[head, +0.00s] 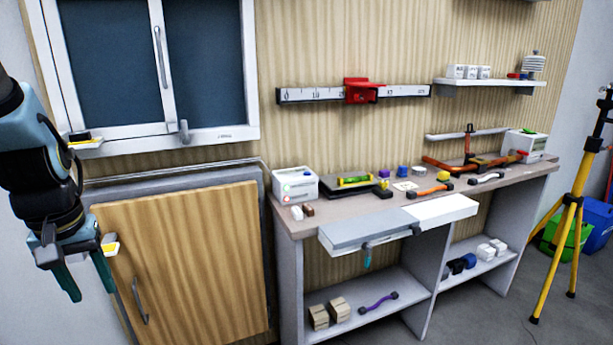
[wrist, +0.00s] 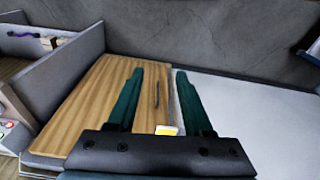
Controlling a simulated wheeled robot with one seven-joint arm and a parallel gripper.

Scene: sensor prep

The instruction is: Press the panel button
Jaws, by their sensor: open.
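A white panel box (head: 295,186) stands on the left end of the workbench, with small red and green spots on its front that look like buttons. In the wrist view, part of a box with red and green buttons (wrist: 8,127) shows at the left edge. My gripper (head: 97,291) is open, at the far left in front of the wooden cabinet door, well apart from the panel box. In the wrist view its two dark green fingers (wrist: 160,76) are spread, with the wooden door behind them. Nothing is clasped between the fingertips.
The wooden cabinet door (head: 190,260) has a grey handle. The workbench (head: 290,225) holds several tools, and a grey drawer (head: 365,232) juts out at its front. A small yellow and white thing (wrist: 166,130) shows by my gripper. A yellow tripod (head: 560,230) stands right.

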